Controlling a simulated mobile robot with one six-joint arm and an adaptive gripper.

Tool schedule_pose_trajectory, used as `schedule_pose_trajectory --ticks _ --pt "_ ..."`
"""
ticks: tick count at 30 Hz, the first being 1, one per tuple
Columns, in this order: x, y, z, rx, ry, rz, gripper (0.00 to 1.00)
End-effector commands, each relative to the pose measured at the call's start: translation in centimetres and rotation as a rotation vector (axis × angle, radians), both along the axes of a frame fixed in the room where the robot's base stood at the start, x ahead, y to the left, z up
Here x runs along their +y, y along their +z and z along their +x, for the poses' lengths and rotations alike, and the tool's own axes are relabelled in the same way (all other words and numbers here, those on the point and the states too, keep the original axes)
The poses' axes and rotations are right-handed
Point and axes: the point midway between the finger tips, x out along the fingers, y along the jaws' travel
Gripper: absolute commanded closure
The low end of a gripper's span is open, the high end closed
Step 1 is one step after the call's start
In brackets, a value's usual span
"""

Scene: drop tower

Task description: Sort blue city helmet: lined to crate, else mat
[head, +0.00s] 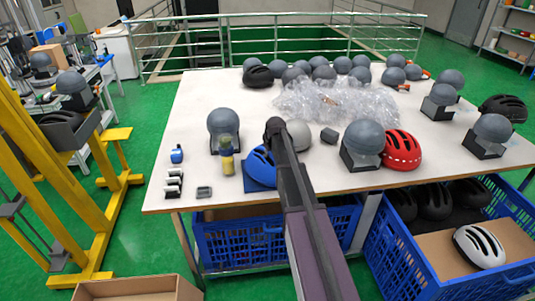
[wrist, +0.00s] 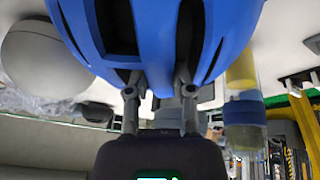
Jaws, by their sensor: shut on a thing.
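The blue city helmet (head: 260,160) is at the front middle of the white table (head: 330,195), just left of my arm's end. In the wrist view the helmet (wrist: 150,40) fills the top, with dark vents in its blue shell. My gripper (wrist: 160,88) is shut on the helmet's near edge. In the head view my arm mostly hides the fingers. The helmet's inside faces away, so I cannot see whether it is lined. I cannot make out a mat for certain. Blue crates stand below the table's front, one at left (head: 235,245) and one at right (head: 400,265).
A yellow-topped bottle (head: 226,155) stands left of the blue helmet. Clear plastic wrap (head: 335,100) lies behind. The right crate holds several helmets.

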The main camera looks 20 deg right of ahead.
Motion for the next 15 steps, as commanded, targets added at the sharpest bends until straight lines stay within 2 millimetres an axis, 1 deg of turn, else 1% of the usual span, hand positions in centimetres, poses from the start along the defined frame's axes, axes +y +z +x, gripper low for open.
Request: schedule_pose_trajectory --ticks 15 --pt "-0.04 -0.68 0.0 0.0 0.0 0.0 1.0"
